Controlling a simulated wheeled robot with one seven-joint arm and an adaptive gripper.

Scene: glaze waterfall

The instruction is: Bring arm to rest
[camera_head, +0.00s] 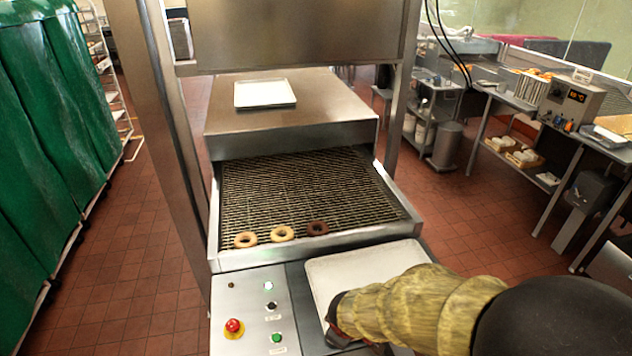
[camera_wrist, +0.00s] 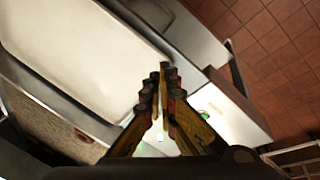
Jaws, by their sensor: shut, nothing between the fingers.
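My arm reaches in from the lower right in the head view. My gripper (camera_wrist: 163,75) shows in the wrist view with its two fingers brought together at the tips and nothing between them. In the head view it is mostly hidden behind my arm, over the left edge of a white tray (camera_head: 350,268). The wrist view also shows the white tray (camera_wrist: 85,50), left of the fingers. It looks empty where it shows. I cannot tell whether the fingertips touch anything.
A wire conveyor (camera_head: 300,190) carries three donuts near its front edge, the dark one (camera_head: 317,228) at right. A control panel (camera_head: 250,310) with a red button (camera_head: 233,326) lies left of the tray. A metal post (camera_head: 165,120) stands at left. Open tiled floor (camera_head: 480,220) lies right.

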